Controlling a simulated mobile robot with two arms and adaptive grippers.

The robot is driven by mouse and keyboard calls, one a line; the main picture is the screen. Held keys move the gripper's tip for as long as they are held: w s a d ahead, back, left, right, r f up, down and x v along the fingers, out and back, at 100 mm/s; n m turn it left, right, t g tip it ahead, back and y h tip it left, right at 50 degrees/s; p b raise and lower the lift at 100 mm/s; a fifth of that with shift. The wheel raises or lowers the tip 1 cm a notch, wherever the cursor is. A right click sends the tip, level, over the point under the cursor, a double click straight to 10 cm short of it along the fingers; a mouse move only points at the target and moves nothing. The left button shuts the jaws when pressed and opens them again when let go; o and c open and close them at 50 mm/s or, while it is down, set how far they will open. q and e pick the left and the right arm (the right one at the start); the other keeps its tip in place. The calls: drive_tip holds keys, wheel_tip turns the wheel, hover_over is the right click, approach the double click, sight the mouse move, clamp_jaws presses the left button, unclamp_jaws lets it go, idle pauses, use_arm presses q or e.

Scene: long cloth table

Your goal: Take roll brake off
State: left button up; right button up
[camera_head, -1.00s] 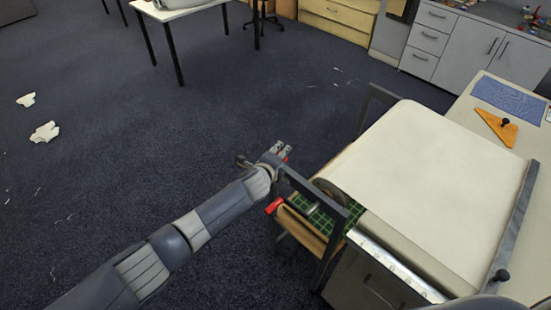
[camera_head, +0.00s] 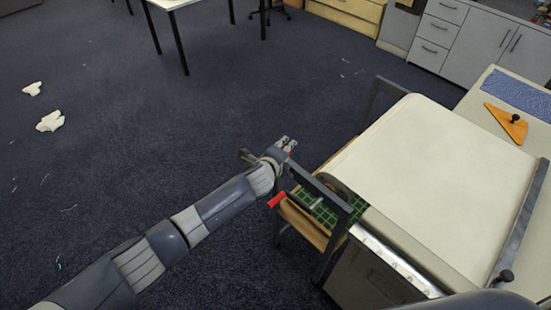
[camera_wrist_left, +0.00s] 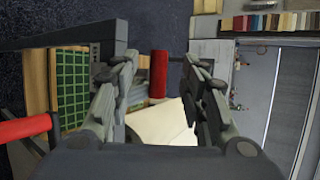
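My left gripper (camera_head: 287,141) is at the upper left corner of the dark metal roll frame (camera_head: 322,190) at the table's end. In the left wrist view, a red handle (camera_wrist_left: 159,75) lies between the open fingers of my left gripper (camera_wrist_left: 160,62), with a gap on each side. A second red handle (camera_head: 277,200) sticks out lower on the frame; a red bar also shows at the left edge of the wrist view (camera_wrist_left: 25,128). Which handle is the roll brake, I cannot tell. My right gripper is out of view.
The cloth-covered table (camera_head: 440,180) fills the right side, with an orange triangle tool (camera_head: 507,124) and a blue mat (camera_head: 520,92). A green grid board (camera_head: 320,207) sits inside the frame. White scraps (camera_head: 50,121) lie on the floor.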

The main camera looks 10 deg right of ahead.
use_arm(q)
drive_tip(key=v, duration=1)
drive_tip(key=shift+s, duration=0.2)
drive_tip(key=shift+a+r, duration=0.1)
